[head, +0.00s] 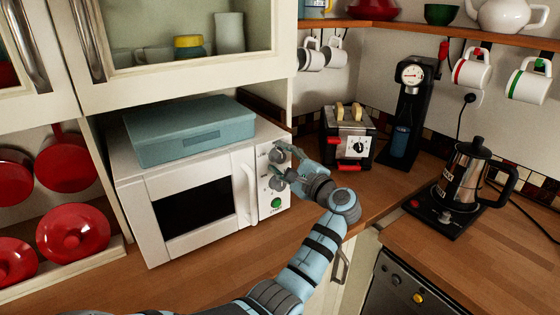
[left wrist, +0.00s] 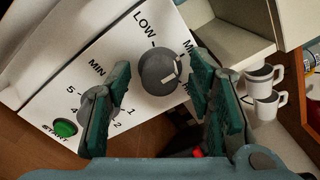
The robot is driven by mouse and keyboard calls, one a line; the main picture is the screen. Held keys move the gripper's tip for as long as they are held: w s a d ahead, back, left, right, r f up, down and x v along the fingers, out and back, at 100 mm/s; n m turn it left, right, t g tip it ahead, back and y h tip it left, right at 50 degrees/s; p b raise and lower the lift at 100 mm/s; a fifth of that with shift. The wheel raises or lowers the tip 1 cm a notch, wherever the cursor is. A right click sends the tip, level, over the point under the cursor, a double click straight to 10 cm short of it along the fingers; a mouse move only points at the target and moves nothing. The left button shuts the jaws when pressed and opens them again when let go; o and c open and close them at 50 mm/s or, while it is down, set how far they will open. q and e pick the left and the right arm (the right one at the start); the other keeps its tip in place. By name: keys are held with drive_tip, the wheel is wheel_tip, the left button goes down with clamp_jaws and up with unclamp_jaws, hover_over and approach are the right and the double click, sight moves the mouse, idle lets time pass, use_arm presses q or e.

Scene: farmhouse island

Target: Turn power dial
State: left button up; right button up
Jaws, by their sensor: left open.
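The white microwave (head: 137,190) stands on the counter with its control panel at its right end. The grey power dial (left wrist: 157,72), marked LOW beside it, is the upper knob and has a white pointer mark. It also shows in the head view (head: 276,156). The lower grey dial (left wrist: 92,102) has numbers and MIN around it and is partly hidden by a finger. The green START button (left wrist: 65,128) is below. My left gripper (left wrist: 161,63) is open, one finger on either side of the power dial. I cannot tell whether they touch it. My right gripper is not in view.
A blue-grey box (head: 185,130) lies on the microwave. Mugs (head: 472,70) hang under the shelf. The counter before the microwave is clear.

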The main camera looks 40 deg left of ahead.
use_arm(q)
drive_tip(key=shift+c, duration=1.4)
clamp_jaws()
drive_tip(key=shift+f+n+b, duration=0.1)
drive_tip(key=shift+n+b, duration=1)
drive_tip(key=shift+n, duration=0.2)
drive_tip(key=n+b, duration=0.3)
drive_tip(key=n, duration=0.1)
drive_tip(key=shift+b, duration=0.35)
drive_tip(key=n+b, duration=0.3)
drive_tip(key=n, duration=0.1)
drive_tip(key=shift+n+b, duration=0.35)
drive_tip(key=shift+n, duration=0.05)
drive_tip(key=shift+n+b, duration=1)
drive_tip(key=shift+n, duration=0.4)
drive_tip(key=shift+w+r, duration=0.1)
drive_tip(key=shift+r, duration=0.1)
